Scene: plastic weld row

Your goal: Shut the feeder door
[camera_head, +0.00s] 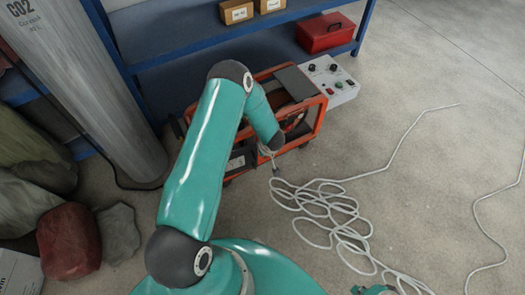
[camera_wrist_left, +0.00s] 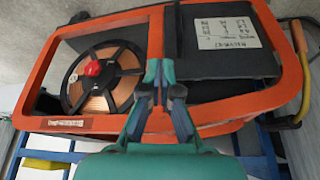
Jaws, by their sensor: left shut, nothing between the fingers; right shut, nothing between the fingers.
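The wire feeder (camera_head: 318,125) has an orange frame and stands on the floor before the blue shelf. Its spool compartment is uncovered; the copper wire spool (camera_wrist_left: 103,77) with a red hub shows inside. A dark flat panel (camera_head: 296,82), seemingly the feeder door, lies tilted at the feeder's top. My left gripper (camera_wrist_left: 160,75) is shut and empty over the orange bar between the spool opening and a dark labelled section (camera_wrist_left: 228,45); I cannot tell whether it touches. In the head view its fingers are mostly hidden. My right gripper (camera_head: 375,290) is cut off at the bottom edge.
A white control box (camera_head: 331,80) with knobs stands right of the feeder. A loose pale cable (camera_head: 325,203) lies coiled on the floor. A CO2 cylinder (camera_head: 85,75) and sacks stand left. The blue shelf (camera_head: 185,48) is behind. Floor at right is mostly clear.

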